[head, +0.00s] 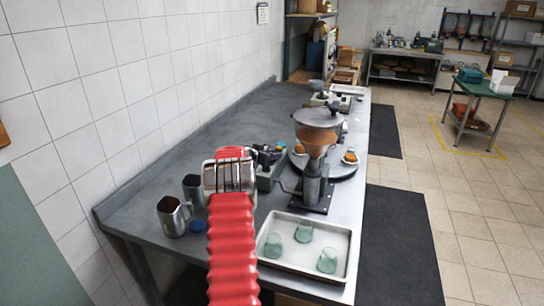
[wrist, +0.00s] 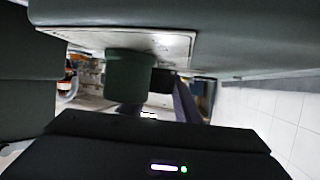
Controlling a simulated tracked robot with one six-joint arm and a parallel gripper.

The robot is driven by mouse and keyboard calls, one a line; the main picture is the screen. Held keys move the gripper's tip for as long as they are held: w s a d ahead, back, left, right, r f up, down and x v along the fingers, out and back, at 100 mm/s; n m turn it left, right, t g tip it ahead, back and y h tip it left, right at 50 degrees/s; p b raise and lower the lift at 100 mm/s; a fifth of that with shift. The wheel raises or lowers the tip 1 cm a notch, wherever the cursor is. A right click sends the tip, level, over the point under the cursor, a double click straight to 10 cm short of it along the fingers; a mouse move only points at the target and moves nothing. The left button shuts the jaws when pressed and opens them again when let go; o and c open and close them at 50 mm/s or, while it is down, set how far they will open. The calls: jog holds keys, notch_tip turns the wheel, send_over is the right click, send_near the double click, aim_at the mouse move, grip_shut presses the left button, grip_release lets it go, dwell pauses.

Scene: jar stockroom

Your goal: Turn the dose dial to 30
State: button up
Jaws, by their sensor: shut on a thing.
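The wrist view is turned and close up. It shows a green round knob (wrist: 130,75), which looks like the dose dial, on a pale metal plate (wrist: 90,38). No numbers or pointer on it are readable. In the head view my gripper (head: 266,156) is small and dark, beyond the end of my red arm. It is low over a grey-green box (head: 266,180) beside the dispenser (head: 312,182) with its wide hopper. My gripper is shut on the knob; the contact itself is mostly hidden.
A tray (head: 265,262) with green glasses stands at the front of the bench (head: 130,205). A round dark stand (head: 343,168) holds orange-filled cups behind the dispenser. The bench's back left is clear.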

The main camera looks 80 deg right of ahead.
jog(key=shift+d+r+m+g+y, duration=0.1)
jog(key=shift+m+g+y, duration=0.5)
jog(key=shift+m+g, duration=0.5)
jog(key=shift+r+m+g+y, duration=0.1)
jog(key=shift+m+g+y, duration=0.5)
jog(key=shift+m+g, duration=0.45)
jog(key=o, duration=1)
jog(key=shift+f, duration=0.15)
jog(key=shift+o, duration=0.2)
jog(key=shift+w, duration=0.15)
jog(key=v, duration=1.3)
jog(key=shift+w+a, duration=0.2)
jog(key=shift+a, duration=0.1)
